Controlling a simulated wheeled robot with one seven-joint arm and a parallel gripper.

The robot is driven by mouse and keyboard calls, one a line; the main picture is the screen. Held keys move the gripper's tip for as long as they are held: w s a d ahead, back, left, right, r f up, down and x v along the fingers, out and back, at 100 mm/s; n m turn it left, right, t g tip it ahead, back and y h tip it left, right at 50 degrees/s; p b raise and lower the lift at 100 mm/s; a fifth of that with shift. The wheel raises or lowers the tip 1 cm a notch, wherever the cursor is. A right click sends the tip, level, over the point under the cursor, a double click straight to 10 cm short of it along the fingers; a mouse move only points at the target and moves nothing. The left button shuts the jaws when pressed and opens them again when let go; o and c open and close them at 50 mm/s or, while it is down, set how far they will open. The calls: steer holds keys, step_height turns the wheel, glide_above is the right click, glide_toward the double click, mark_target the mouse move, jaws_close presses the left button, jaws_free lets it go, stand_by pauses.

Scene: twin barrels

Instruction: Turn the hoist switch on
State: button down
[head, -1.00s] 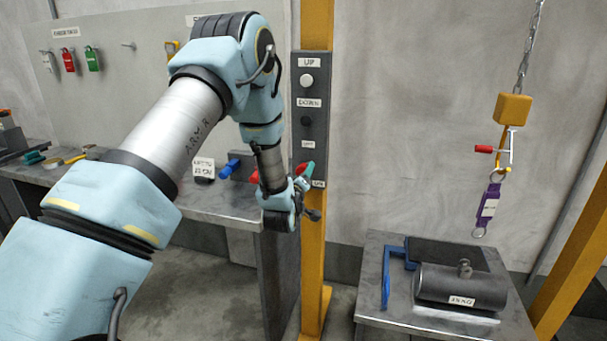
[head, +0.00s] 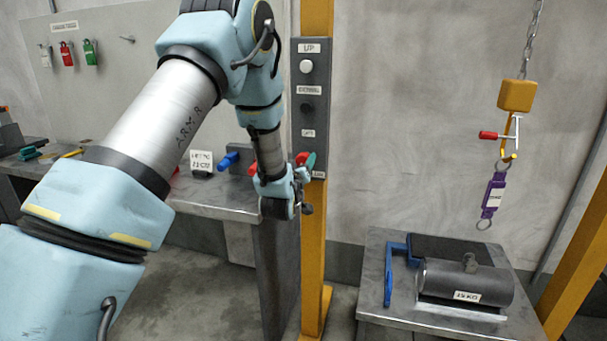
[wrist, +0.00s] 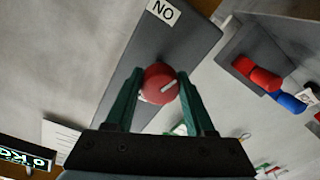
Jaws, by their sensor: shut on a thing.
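The hoist switch is a round red knob (wrist: 158,84) with a white pointer line, on the grey control panel (head: 322,100). My gripper (wrist: 160,80) is shut on the knob, one green finger on each side of it. In the wrist view the pointer slants to the upper right, not straight at the ON label (wrist: 163,12), which appears upside down at the top. In the head view my gripper (head: 305,164) is at the panel's lower end, between the OFF label (head: 308,133) and the ON label, and mostly hides the knob.
The panel is on a yellow post (head: 314,250). A workbench (head: 215,203) stands left, with red and blue handles.

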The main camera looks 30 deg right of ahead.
steer(key=m+b, duration=0.2)
steer(key=b, duration=0.1)
steer(key=m+b, duration=0.2)
steer(key=b, duration=0.1)
steer(key=shift+a+f+m, duration=0.1)
steer(key=shift+f+m, duration=0.2)
steer(key=shift+f, duration=0.1)
steer(key=m+b, duration=0.3)
steer(key=b, duration=0.1)
steer(key=shift+w+m, duration=0.1)
steer(key=shift+m, duration=0.3)
steer(key=m+b, duration=0.4)
steer(key=shift+a+r, duration=0.1)
steer(key=shift+r, duration=0.05)
steer(key=shift+r+m+h+b, duration=0.15)
steer(key=shift+m+h+b, duration=0.15)
steer(key=shift+m+b, duration=0.6)
steer(key=shift+w+r+m, duration=0.1)
steer(key=shift+m, duration=0.3)
steer(key=shift+c, duration=1.4)
jaws_free()
